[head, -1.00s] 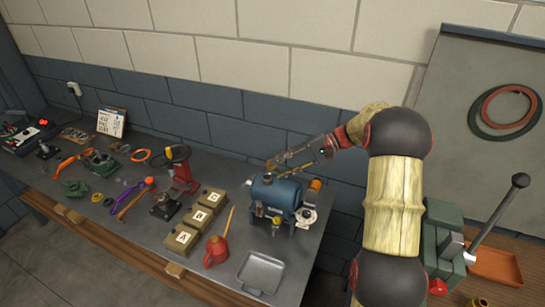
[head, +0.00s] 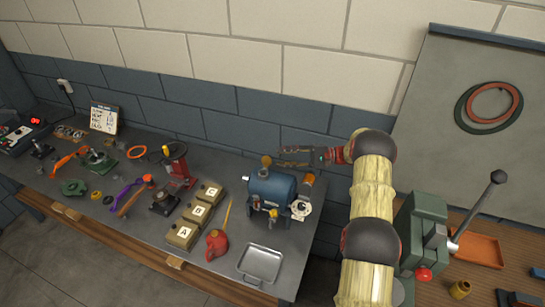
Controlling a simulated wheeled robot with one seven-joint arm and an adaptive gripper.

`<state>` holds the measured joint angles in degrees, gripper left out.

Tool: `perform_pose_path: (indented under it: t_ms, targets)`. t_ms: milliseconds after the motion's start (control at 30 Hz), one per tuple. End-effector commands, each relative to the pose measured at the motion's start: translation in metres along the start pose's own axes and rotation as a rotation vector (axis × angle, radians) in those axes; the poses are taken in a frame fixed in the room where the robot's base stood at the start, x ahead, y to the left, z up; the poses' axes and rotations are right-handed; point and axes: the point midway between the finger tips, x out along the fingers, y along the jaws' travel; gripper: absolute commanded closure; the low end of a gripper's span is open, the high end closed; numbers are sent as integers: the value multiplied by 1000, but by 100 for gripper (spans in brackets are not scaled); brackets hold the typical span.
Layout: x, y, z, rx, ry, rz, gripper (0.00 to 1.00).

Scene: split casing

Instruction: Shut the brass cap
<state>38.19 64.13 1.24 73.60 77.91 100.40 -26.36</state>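A blue tank (head: 274,187) stands near the right end of the grey bench. A brass cap (head: 266,160) sticks up at the top of the tank, toward its left. Whether it is hinged is too small to tell. My gripper (head: 284,156) is just right of the cap in the picture, above the tank, with its fingers pointing left. The two fingers look spread with a gap between them, and I see nothing held. I cannot tell whether a finger touches the cap. Small brass fittings (head: 273,214) show on the tank's front.
A copper-coloured part (head: 309,179) and a round pale flange (head: 301,209) are at the tank's right end. A metal tray (head: 262,263), a red oil can (head: 216,244) and lettered blocks (head: 183,233) stand in front and left. A green machine with a lever (head: 425,235) is at the right.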

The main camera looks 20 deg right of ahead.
Motion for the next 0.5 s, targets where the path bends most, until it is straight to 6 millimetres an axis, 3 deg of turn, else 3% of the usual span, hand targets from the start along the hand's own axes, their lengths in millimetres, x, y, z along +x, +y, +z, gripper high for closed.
perform_pose_path:
  t_ms: [200,500]
  targets:
    - [31,-1,1,-1,-1,1,67]
    - [44,0,0,0,0,0,67]
